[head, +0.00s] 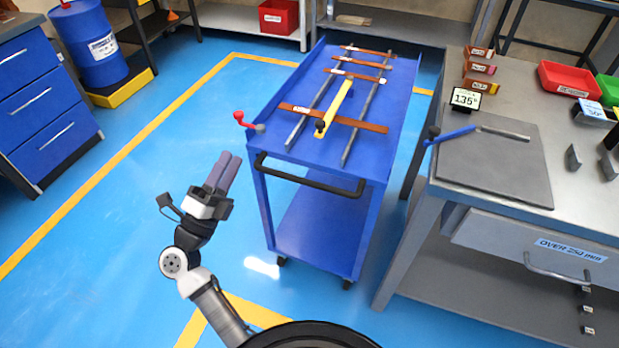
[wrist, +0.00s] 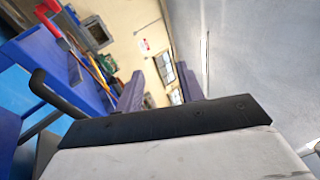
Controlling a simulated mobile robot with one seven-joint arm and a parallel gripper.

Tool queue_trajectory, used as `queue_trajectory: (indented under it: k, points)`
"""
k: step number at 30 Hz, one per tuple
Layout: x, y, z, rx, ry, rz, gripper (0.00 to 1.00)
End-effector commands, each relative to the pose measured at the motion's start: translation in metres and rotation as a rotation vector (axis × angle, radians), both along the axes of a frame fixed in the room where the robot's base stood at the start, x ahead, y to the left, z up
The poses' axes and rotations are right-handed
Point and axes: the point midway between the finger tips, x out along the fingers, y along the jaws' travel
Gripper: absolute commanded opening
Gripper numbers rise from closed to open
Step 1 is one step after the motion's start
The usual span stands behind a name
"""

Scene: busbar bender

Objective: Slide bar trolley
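The blue bar trolley (head: 320,235) stands in the middle of the head view, with a black push handle (head: 310,182) across its near end. A lever with a red knob (head: 240,117) sticks out from its left side. Several copper bars (head: 362,124) lie across two grey rails on its top, with a yellow bar (head: 338,105) lengthwise among them. My gripper (head: 229,163) is left of the trolley, apart from the handle, fingers pointing up in the picture. In the wrist view the fingers (wrist: 160,85) stand apart with nothing between them; the handle (wrist: 40,90) shows at left.
A grey workbench (head: 480,125) stands close along the trolley's right side, with a blue-handled tool on its plate. A blue drawer cabinet (head: 45,115) and blue drum (head: 95,45) are at left. Blue floor with yellow lines (head: 130,157) is open left of the trolley.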

Motion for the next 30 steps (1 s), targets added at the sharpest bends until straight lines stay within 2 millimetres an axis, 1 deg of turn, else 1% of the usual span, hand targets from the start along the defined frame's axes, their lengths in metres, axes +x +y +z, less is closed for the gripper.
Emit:
queue_trajectory:
  k: [1,3,6,9,11,14,17,24,30]
  points:
    - [0.005,-0.019,-0.044,0.043,0.101,-0.055,0.38]
    - [0.005,-0.040,-0.090,0.095,0.209,-0.121,0.38]
    - [0.000,-0.060,-0.135,0.145,0.314,-0.192,0.38]
    - [-0.004,-0.070,-0.156,0.169,0.363,-0.227,0.38]
    - [-0.003,-0.074,-0.159,0.175,0.373,-0.236,0.38]
    - [0.004,-0.081,-0.156,0.176,0.373,-0.238,0.38]
    - [0.016,-0.093,-0.152,0.175,0.372,-0.238,0.38]
    - [0.053,-0.128,-0.142,0.176,0.370,-0.237,0.38]
    - [0.078,-0.151,-0.136,0.174,0.370,-0.235,0.38]
